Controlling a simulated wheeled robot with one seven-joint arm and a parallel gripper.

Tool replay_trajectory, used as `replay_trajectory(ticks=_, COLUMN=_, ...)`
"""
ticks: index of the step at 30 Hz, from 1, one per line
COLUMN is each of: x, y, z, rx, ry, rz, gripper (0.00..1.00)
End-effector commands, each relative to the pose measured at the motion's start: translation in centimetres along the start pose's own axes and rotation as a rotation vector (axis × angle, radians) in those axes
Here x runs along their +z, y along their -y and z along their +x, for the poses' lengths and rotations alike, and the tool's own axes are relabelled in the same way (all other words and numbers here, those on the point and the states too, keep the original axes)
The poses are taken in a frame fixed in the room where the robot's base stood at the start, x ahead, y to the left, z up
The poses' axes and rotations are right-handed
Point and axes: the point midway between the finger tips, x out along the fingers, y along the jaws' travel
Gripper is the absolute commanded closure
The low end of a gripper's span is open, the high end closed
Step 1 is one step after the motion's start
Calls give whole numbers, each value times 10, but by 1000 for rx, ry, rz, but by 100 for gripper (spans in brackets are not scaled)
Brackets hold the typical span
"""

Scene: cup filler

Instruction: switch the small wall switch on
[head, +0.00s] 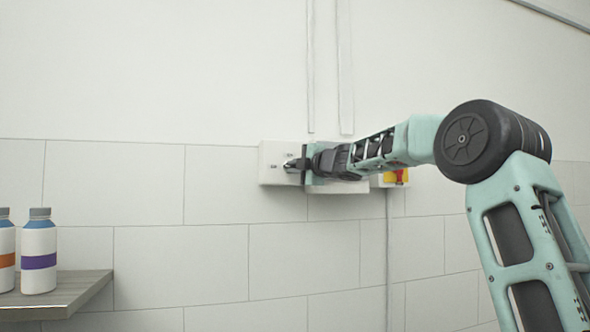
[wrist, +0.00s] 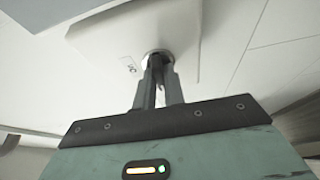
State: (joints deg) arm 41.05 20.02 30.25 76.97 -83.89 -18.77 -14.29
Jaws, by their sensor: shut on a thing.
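The small wall switch (head: 288,165) is on the front of a white box (head: 270,164) on the tiled wall. In the wrist view, its round metallic collar (wrist: 158,54) shows on the white box face (wrist: 110,38), with small markings beside it. My gripper (head: 295,165) reaches it from the right. In the wrist view, the two fingers of my gripper (wrist: 158,84) are close together at the collar and shut on the switch's small lever. The fingers hide most of the lever, so I cannot tell which way it is tilted.
A second white box (head: 338,187) is partly hidden behind my gripper. A red and yellow switch (head: 398,177) is to its right. Conduits (head: 345,70) run up the wall. Bottles (head: 39,254) stand on a shelf (head: 60,297) at lower left.

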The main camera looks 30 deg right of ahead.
Motion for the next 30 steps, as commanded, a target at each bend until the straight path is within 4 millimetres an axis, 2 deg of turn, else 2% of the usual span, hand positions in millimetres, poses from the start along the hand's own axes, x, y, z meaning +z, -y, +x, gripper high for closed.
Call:
replay_trajectory(ticks=8, x=-1, y=7, z=0, rx=68, ry=-2, rz=161, gripper=100)
replay_trajectory(ticks=30, x=-3, y=14, z=1, rx=336, ry=-3, rz=807, gripper=100)
